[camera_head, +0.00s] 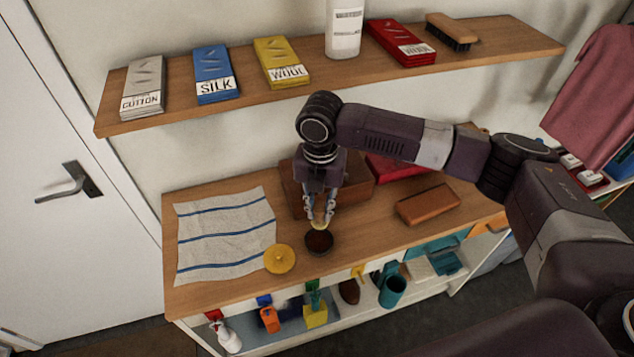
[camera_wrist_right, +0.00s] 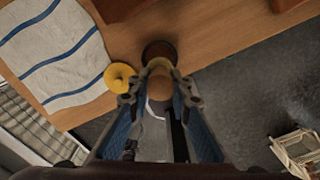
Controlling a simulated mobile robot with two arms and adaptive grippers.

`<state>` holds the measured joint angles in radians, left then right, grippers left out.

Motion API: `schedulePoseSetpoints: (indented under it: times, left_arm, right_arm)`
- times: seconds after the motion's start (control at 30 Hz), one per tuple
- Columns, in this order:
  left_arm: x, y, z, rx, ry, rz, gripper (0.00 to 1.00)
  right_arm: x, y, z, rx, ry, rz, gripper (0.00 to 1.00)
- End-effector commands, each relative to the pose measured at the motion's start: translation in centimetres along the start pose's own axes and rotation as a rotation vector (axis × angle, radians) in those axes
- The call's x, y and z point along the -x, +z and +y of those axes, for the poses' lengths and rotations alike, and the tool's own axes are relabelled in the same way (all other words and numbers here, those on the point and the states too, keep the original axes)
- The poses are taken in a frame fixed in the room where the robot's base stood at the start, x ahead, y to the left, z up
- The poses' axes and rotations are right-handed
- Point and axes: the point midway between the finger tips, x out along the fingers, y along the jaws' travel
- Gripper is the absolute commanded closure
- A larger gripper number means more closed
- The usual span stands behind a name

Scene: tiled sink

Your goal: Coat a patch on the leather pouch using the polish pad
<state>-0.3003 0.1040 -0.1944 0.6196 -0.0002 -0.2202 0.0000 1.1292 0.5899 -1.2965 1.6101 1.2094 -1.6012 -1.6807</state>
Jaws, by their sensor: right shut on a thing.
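My right gripper (camera_head: 320,212) points down over the table and is shut on the polish pad (camera_head: 319,225), a small pale yellow piece. In the right wrist view the pad (camera_wrist_right: 160,67) shows as a tan round end between the fingertips. The pad is at or just above an open dark round tin (camera_head: 319,243); I cannot tell whether they touch. A brown leather pouch (camera_head: 428,204) lies flat on the table to the right of the tin. My left gripper is not in view.
A yellow round lid (camera_head: 280,259) lies left of the tin, beside a striped cloth (camera_head: 225,235). A brown box (camera_head: 292,190) and a red item (camera_head: 395,167) stand behind. A wall shelf (camera_head: 180,112) with several packets hangs above. Bare tabletop lies between tin and pouch.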

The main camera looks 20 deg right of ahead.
Motion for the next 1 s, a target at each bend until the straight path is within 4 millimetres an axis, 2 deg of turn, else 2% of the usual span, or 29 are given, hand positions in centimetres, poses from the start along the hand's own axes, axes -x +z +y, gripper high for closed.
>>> schedulePoseSetpoints:
  times: [0.03,0.17,0.4,0.8,1.0]
  left_arm:
    - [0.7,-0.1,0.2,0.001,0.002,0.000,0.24]
    - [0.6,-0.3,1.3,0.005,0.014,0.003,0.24]
    - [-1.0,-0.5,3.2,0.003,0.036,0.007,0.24]
    - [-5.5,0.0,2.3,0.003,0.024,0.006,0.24]
    - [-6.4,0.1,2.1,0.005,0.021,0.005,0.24]
  right_arm:
    - [-0.1,-0.1,-0.2,0.023,-0.002,0.000,1.00]
    - [-0.9,-0.2,-0.3,0.058,-0.001,-0.002,1.00]
    - [-2.4,-0.2,-0.2,0.061,0.000,-0.003,1.00]
    - [-6.2,-0.2,-0.2,0.060,0.000,-0.003,1.00]
    - [-6.8,-0.2,-0.2,0.060,0.000,-0.003,1.00]
